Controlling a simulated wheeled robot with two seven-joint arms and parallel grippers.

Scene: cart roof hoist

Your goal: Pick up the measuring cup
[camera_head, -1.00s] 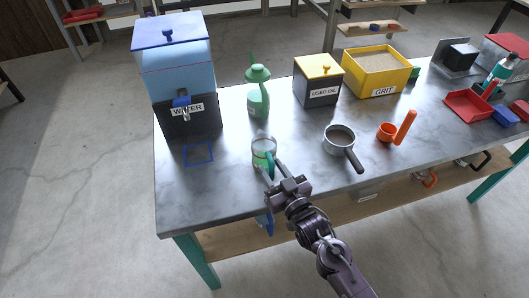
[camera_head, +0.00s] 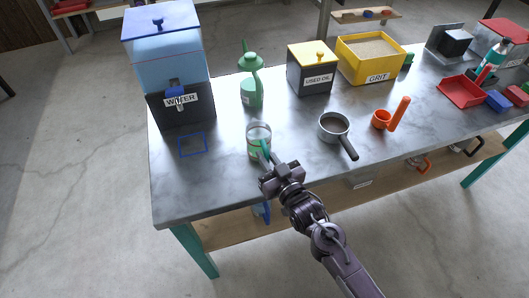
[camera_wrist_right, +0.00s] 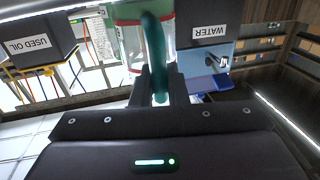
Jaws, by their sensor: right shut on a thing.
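The measuring cup (camera_head: 258,136) is a clear cup with red and green bands and a green handle, near the table's front left part. It looks upright. My right gripper (camera_head: 269,161) reaches it from the front. In the right wrist view the green handle (camera_wrist_right: 154,50) runs between the two fingers of my right gripper (camera_wrist_right: 158,84), which are shut on it. The cup's clear wall (camera_wrist_right: 128,45) shows behind the handle. I cannot tell whether the cup's base touches the table. My left gripper is not in view.
The water dispenser (camera_head: 170,62) stands left, with a blue square outline (camera_head: 193,145) before it. A green bottle (camera_head: 251,88), used oil box (camera_head: 310,75) and grit bin (camera_head: 368,72) stand behind. A saucepan (camera_head: 333,126) and orange scoop (camera_head: 382,119) are to the right.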

